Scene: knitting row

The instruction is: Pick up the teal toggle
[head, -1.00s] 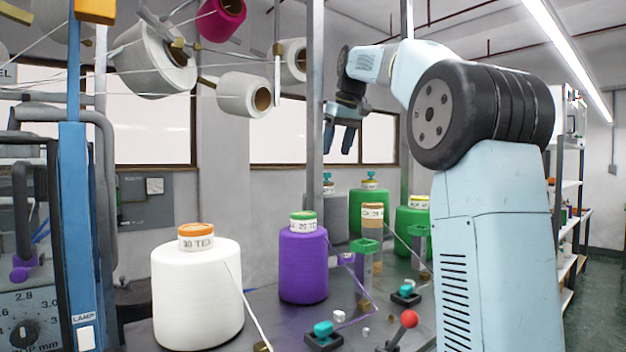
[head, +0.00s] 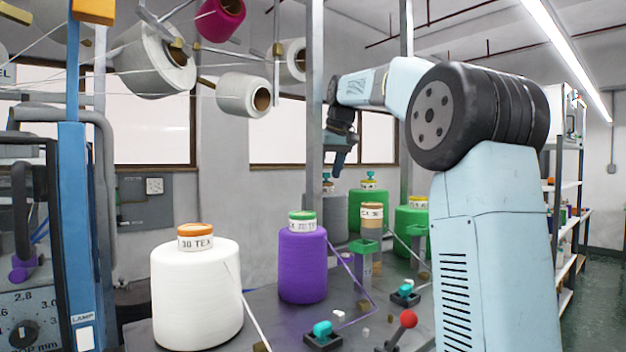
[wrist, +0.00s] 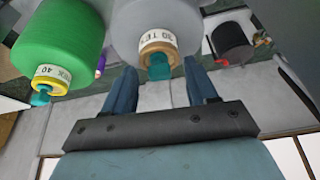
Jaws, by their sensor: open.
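In the wrist view a teal piece (wrist: 159,68) sits on the labelled top of a grey yarn cone (wrist: 140,20), between and just beyond the fingertips of my open, empty gripper (wrist: 161,72). A second teal piece (wrist: 40,98) sits on a green cone (wrist: 58,45) to the left. In the head view my gripper (head: 338,172) points down above the grey cone (head: 334,224), with that cone's teal piece (head: 326,176) just below left. Two more teal pieces, at the front (head: 322,328) and farther back (head: 405,289), sit on black bases on the table.
A purple cone (head: 303,265) and a white cone (head: 197,295) stand on the table (head: 265,310) at left. A grey post (head: 314,100) rises close beside my gripper. A red-knobbed lever (head: 408,319) stands at front right, and yarn strands cross the table.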

